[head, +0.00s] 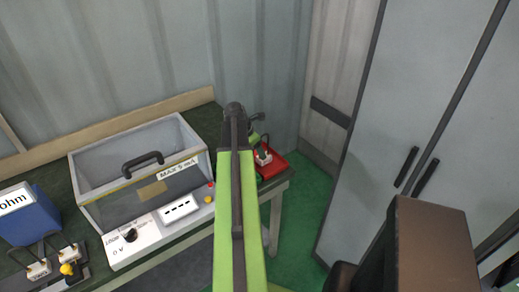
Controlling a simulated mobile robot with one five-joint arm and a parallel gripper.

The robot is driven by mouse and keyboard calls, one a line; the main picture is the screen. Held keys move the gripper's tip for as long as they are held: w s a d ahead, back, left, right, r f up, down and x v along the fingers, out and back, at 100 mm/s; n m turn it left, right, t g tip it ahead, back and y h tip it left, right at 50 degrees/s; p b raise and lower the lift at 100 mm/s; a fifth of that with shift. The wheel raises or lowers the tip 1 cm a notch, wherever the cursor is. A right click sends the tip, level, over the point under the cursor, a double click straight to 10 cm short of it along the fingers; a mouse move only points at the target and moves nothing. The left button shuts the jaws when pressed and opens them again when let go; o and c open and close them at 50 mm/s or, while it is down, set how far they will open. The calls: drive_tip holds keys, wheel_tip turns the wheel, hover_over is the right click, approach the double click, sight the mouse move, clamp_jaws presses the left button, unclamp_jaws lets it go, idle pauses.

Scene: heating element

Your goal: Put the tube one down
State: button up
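My green and black arm reaches up the middle of the head view, over the right end of the bench. Its far end is a dark joint, and my gripper's fingers cannot be made out behind it. I cannot tell whether my gripper is open or shut, or whether it holds anything. I cannot pick out tube one in this view.
The dark green bench (207,117) carries a grey open-topped box (135,147) with a handle and a control panel (157,231). A blue box (30,222) marked "ohm" and cabled plugs (68,253) are at left. Grey cabinets (425,110) stand at right. Green floor (305,200) lies between.

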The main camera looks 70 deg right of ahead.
drive_tip(key=p+v, duration=0.5)
drive_tip(key=v, duration=0.2)
drive_tip(key=shift+r, duration=0.35)
